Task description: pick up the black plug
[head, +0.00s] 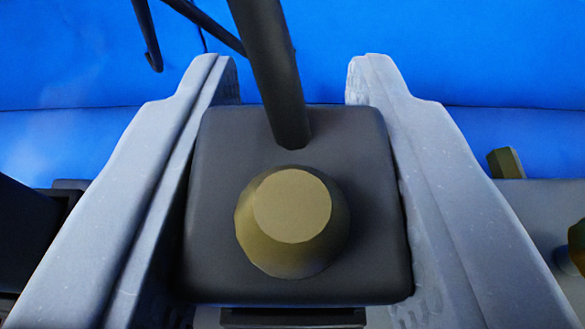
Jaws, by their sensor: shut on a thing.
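The black plug (225,160) fills the middle of the head view. It is a dark, rounded square block with a brass-coloured round knob (292,206) on its near part. A thick black cable or rod (270,70) rises from its far part toward the top of the picture. My gripper (296,90) has its two pale grey fingers along the left and right sides of the block, and it is shut on the plug. The underside of the plug is hidden.
A blue surface (450,60) spans the background. A black bent rod (147,35) shows at the upper left. A dark block (30,230) lies left of my gripper. At the right, a grey surface (530,210) carries a small olive piece (506,163) and a partly cut-off brass-coloured part.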

